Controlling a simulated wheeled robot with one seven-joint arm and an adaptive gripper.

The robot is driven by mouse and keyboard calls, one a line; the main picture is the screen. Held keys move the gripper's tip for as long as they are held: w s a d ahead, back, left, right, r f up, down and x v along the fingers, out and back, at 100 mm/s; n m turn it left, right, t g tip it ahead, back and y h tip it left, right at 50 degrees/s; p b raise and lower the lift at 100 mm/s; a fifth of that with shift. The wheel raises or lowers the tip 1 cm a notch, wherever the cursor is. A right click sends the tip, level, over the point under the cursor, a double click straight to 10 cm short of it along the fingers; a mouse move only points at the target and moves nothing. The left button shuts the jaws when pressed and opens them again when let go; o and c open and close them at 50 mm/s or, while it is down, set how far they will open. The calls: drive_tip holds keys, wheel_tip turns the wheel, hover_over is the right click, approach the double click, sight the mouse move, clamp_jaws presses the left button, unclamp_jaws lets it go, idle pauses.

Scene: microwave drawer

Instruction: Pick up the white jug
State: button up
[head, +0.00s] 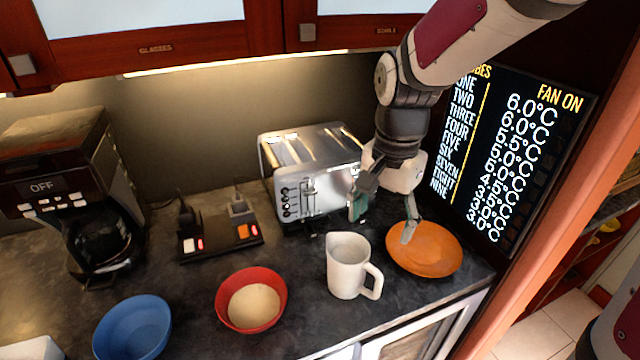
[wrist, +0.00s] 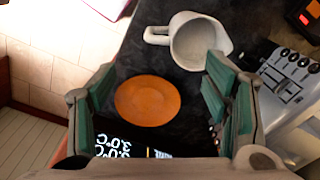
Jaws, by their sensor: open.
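The white jug (head: 347,266) stands upright on the dark counter in the head view, its handle toward the lower right. In the wrist view the jug (wrist: 196,42) is at the top, with its open mouth showing and its handle pointing left. My gripper (head: 383,222) is open and empty above the counter, behind and to the right of the jug, over the left part of the orange plate. In the wrist view my gripper (wrist: 158,108) has its green-padded fingers spread wide, with the plate between them and the jug beyond. The fingers are apart from the jug.
The orange plate (head: 432,247) lies right of the jug. A silver toaster (head: 325,190) stands close behind it. A red bowl (head: 235,312) with pale contents and a blue bowl (head: 133,328) are to the left. A display panel (head: 512,150) stands at the right. The counter's front edge is near.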

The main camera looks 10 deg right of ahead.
sight(373, 267)
drive_tip(key=shift+m, duration=0.5)
wheel_tip(373, 267, down, 10)
drive_tip(key=shift+w+d+r+p, duration=0.1)
drive_tip(key=shift+d+p, duration=0.05)
drive_tip(key=shift+p, duration=0.15)
drive_tip(key=shift+w+f+p, duration=0.15)
drive_tip(key=shift+f+p, duration=0.15)
drive_tip(key=shift+f, duration=1.95)
clamp_jaws()
